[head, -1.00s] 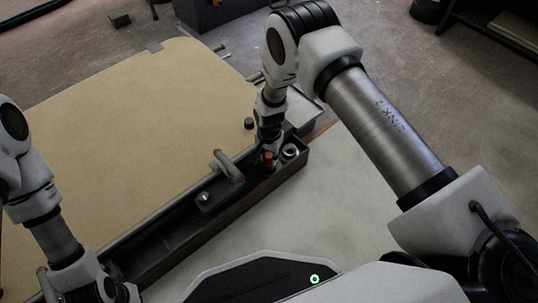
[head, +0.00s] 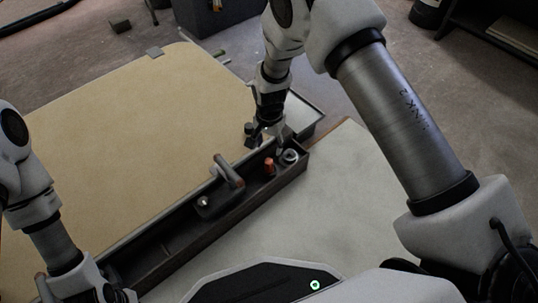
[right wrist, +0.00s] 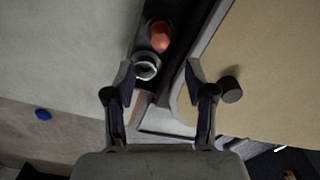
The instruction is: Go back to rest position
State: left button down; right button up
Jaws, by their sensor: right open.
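My right gripper (head: 267,133) is open and empty above the far right end of a dark narrow tray (head: 185,232). In the right wrist view its two fingers (right wrist: 160,85) stand wide apart. A red-orange cylindrical piece (head: 269,167) stands in the tray's right end, apart from the fingers; it also shows in the right wrist view (right wrist: 160,36). A pale metal ring (head: 290,156) lies beside it, also in the right wrist view (right wrist: 146,66). My left arm comes in at the lower left; its gripper's fingers are hidden or cut off.
A large tan board (head: 130,130) lies behind the tray. A grey handle-like part (head: 228,172) and a small metal fitting (head: 203,202) are at the tray's middle. A dark short cylinder (right wrist: 231,89) stands on the board. The pale surface (head: 340,190) at right is clear.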

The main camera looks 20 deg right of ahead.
notch_tip(320, 180, up, 2)
jog(key=shift+r, duration=0.1)
